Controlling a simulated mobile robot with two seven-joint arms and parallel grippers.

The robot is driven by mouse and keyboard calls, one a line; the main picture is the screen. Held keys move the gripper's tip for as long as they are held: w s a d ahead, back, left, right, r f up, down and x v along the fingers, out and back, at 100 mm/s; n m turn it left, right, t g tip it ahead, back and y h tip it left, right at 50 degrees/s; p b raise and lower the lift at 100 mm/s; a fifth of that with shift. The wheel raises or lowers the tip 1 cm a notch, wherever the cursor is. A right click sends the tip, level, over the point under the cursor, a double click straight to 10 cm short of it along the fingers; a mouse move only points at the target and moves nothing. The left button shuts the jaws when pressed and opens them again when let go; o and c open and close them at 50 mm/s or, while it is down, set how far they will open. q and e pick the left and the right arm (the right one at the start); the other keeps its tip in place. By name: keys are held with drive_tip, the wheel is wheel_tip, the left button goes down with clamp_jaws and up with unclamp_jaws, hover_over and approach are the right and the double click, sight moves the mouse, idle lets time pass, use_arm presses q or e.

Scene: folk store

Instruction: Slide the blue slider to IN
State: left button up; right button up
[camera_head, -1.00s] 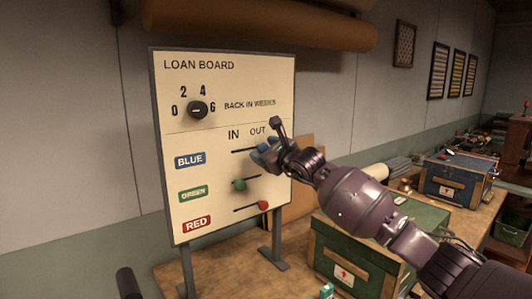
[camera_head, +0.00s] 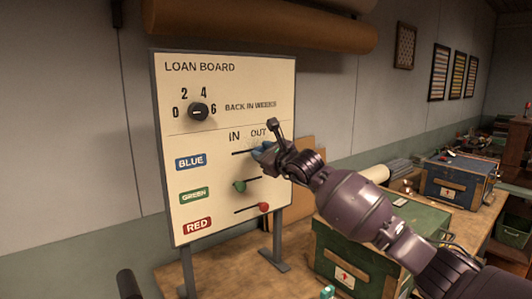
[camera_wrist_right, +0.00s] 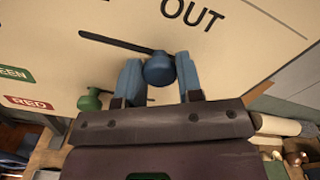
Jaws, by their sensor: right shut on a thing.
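The loan board (camera_head: 215,73) stands upright in front of me with three slots for coloured sliders. The blue slider (camera_wrist_right: 159,68) is a round blue knob at the OUT end of the top slot, in the row of the BLUE label (camera_head: 190,161). Its slot (camera_wrist_right: 105,41) runs bare towards the IN side. My right gripper (camera_head: 262,153) is at the knob, its two blue fingers on either side, shut on it in the right wrist view (camera_wrist_right: 159,77). In the head view the gripper mostly hides the knob.
The green slider (camera_head: 239,186) sits close below my right gripper, and the red slider (camera_head: 263,207) lower still. A dial (camera_head: 198,112) is above. A green case (camera_head: 375,255) stands right of the board under my right arm; a blue case (camera_head: 455,180) is farther back.

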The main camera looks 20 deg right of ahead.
drive_tip(key=shift+s+a+f, duration=0.1)
drive_tip(key=shift+s+a, duration=0.25)
drive_tip(key=shift+a, duration=0.7)
drive_tip(key=shift+s+a+r, duration=0.1)
drive_tip(key=shift+s+a, duration=0.3)
drive_tip(key=shift+a, duration=0.6)
drive_tip(key=shift+s+a+f, duration=0.1)
drive_tip(key=shift+s+a, duration=0.25)
drive_tip(key=shift+a, duration=0.7)
drive_tip(key=o, duration=0.9)
drive_tip(key=shift+s, duration=0.1)
drive_tip(key=p, duration=0.1)
approach(236, 153)
drive_tip(key=shift+s, duration=1.3)
drive_tip(key=shift+d, duration=0.45)
